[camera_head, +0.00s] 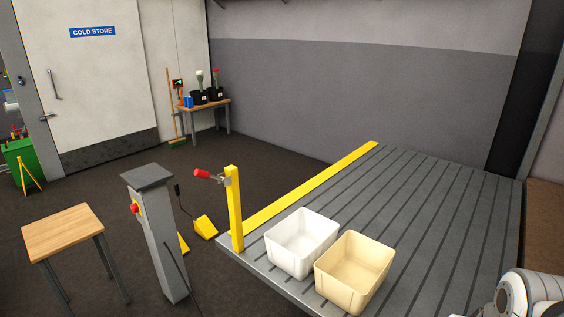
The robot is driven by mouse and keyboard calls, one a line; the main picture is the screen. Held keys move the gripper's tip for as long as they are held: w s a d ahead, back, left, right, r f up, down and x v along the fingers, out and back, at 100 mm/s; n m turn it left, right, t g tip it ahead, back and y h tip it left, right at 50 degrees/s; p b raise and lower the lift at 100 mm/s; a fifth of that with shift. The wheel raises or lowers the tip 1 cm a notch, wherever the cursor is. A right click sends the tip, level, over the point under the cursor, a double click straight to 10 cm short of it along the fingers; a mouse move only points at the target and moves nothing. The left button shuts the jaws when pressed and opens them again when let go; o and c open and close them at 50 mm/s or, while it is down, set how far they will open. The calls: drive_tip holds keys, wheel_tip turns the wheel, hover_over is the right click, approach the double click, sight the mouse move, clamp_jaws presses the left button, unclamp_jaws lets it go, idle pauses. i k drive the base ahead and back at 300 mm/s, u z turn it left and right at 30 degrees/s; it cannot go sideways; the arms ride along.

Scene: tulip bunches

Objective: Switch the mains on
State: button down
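A grey post (160,235) stands on the floor left of centre in the head view. On its left side is a red switch on a yellow backing (136,208), seen at an angle. I cannot tell whether it is on or off. A yellow upright (235,208) at the corner of the slatted table carries a lever with a red handle (208,174) pointing left. A white part of my arm shows at the bottom right corner. My gripper is not in view.
A grey slatted table (420,220) with a yellow edge strip carries a white bin (301,243) and a cream bin (354,271). A small wooden table (62,230) stands left of the post. A yellow foot pedal (205,228) lies on the floor. Dark floor beyond is mostly clear.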

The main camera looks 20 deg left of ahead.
sight(134, 208)
drive_tip(key=u, duration=2.15)
drive_tip(key=i, duration=3.1)
drive_tip(key=u, duration=0.15)
